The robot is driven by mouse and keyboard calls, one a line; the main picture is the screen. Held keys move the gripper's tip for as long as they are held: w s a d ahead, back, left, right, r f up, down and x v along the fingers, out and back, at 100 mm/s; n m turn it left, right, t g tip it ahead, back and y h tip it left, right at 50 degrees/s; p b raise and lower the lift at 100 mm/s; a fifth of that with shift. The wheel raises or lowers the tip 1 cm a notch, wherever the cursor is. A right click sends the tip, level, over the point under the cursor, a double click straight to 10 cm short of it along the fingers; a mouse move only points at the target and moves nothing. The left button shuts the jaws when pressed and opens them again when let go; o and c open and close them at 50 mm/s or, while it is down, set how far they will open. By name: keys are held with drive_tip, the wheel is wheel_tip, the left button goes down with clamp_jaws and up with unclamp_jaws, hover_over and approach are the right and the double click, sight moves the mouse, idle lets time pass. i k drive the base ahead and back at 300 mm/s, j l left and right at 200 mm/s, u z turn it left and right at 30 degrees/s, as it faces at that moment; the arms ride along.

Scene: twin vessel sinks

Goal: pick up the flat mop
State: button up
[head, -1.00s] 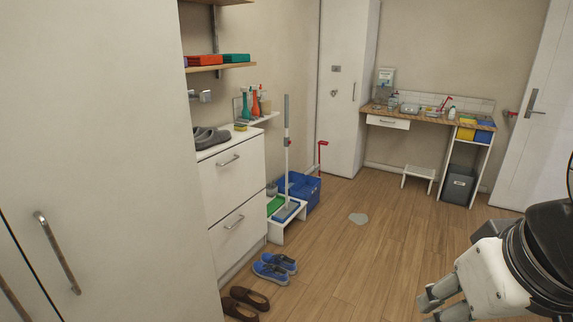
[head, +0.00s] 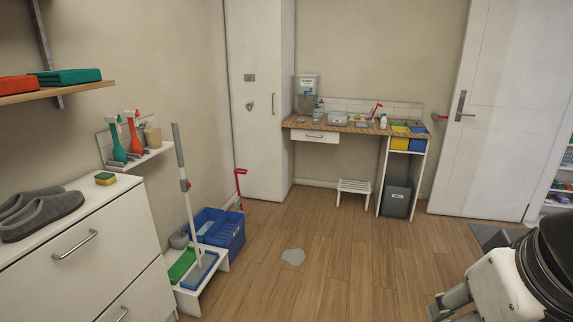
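The flat mop (head: 189,210) has a grey and white pole with a red collar and a blue flat head. It stands at the left, its pole leaning slightly, with its head on a low white stand (head: 216,279) beside a green item (head: 182,264). My gripper (head: 437,307) is at the lower right, far from the mop and empty-looking. It is partly cut off by the frame edge, so its opening is unclear.
A blue crate (head: 231,240) stands just behind the mop. A white drawer cabinet (head: 125,245) with grey shoes (head: 42,214) on top is at the left. The middle floor is otherwise clear. A white step stool (head: 353,187) stands at the back.

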sight(203, 265)
drive_tip(key=i, duration=0.65)
drive_tip(key=i+l, duration=0.15)
drive_tip(key=i, duration=0.55)
drive_tip(key=i+u, duration=0.25)
drive_tip(key=u, duration=0.25)
drive_tip(key=i+u, duration=0.3)
drive_tip(key=u, duration=0.2)
drive_tip(key=i+l+u, duration=0.15)
drive_tip(key=u, duration=0.3)
drive_tip(key=i+l+u, duration=0.1)
drive_tip(key=i+u, duration=0.3)
drive_tip(key=i+l+u, duration=0.15)
drive_tip(key=u, duration=0.3)
drive_tip(key=i+l, duration=0.05)
drive_tip(key=i, duration=0.05)
